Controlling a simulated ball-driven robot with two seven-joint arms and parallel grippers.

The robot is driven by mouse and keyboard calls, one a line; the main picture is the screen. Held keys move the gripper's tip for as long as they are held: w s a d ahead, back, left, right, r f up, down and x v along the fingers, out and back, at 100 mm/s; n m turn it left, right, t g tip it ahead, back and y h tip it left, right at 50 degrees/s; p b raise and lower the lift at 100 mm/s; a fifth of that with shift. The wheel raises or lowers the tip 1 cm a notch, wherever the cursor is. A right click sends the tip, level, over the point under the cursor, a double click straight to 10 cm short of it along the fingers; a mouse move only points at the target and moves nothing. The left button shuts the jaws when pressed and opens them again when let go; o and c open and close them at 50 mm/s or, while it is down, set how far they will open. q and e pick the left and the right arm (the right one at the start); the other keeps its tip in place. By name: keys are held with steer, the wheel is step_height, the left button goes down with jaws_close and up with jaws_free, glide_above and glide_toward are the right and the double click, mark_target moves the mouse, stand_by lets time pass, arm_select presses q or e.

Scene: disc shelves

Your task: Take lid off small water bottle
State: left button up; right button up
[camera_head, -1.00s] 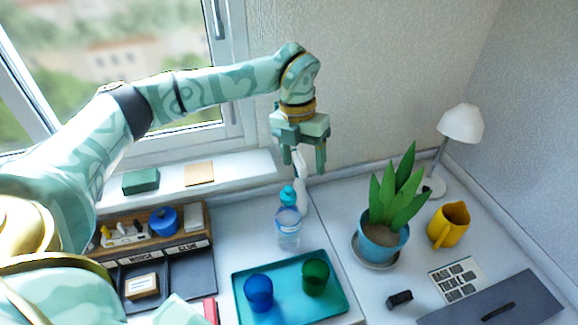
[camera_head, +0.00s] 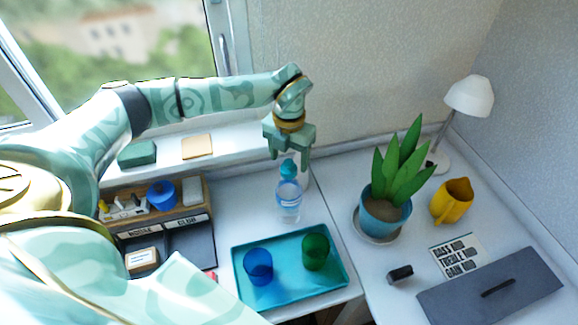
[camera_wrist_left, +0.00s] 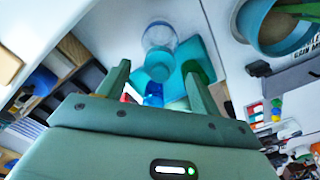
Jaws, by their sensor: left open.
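The small clear water bottle (camera_head: 289,203) stands upright on the white desk, with its teal lid (camera_head: 288,169) on top. My left gripper (camera_head: 291,160) is open and empty, pointing down at the lid, with its fingers to either side of it in the head view. In the left wrist view the lid (camera_wrist_left: 160,66) shows between the two open fingers (camera_wrist_left: 156,72), and the bottle body (camera_wrist_left: 160,36) shows beyond it. I cannot tell whether either finger touches the lid. My right gripper is not in view.
A teal tray (camera_head: 295,287) with a blue cup (camera_head: 258,266) and a green cup (camera_head: 316,251) lies in front of the bottle. A potted plant (camera_head: 384,215) stands to the right. A wooden organizer (camera_head: 206,190) stands to the left. The window sill is behind.

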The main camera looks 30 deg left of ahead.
arm_select(q)
step_height(320, 180, down, 3)
steer(key=shift+r, duration=0.2)
steer(key=shift+c, duration=0.4)
steer(key=shift+r, duration=0.1)
steer(key=c, duration=1)
